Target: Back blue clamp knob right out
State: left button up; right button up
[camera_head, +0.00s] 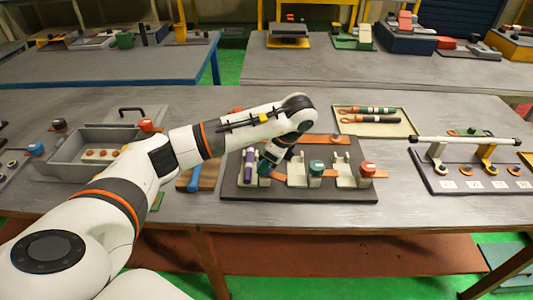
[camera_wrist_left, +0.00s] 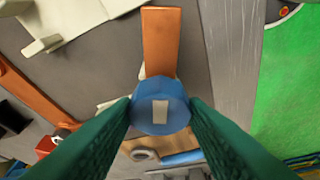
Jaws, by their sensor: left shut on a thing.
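In the left wrist view the blue clamp knob (camera_wrist_left: 160,115), with a pale rectangular mark on its top, sits between the two green fingertips of my left gripper (camera_wrist_left: 160,106). The fingers touch it from both sides. An orange bar (camera_wrist_left: 162,42) runs up from the knob. In the head view my left gripper (camera_head: 266,166) points down at the left part of the dark clamp board (camera_head: 300,193). The blue knob cannot be made out there behind the gripper. How far the knob is turned cannot be told. My right gripper does not show.
The board also carries pale clamps, a teal knob (camera_head: 316,167), a red knob (camera_head: 368,169) and a purple cylinder (camera_head: 248,160). A grey bin (camera_head: 95,138) stands to the left. A tray of tools (camera_head: 375,128) lies behind, and a white-barred rack (camera_head: 465,140) stands right.

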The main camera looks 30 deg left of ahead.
pick_arm(q)
jog(key=shift+s+f+n+g+h+p, duration=0.15)
jog(key=shift+n+g+p, duration=0.3)
jog(key=shift+n, duration=0.4)
jog(key=shift+w+f+n+g+h+p, duration=0.2)
jog(key=shift+n+p, duration=0.3)
jog(key=shift+n, duration=0.35)
jog(key=o, duration=1)
jog(key=shift+r, duration=0.1)
jog(key=shift+r, duration=0.1)
jog(key=p+v, duration=0.2)
jog(key=v, duration=1)
jog(key=shift+w, duration=0.1)
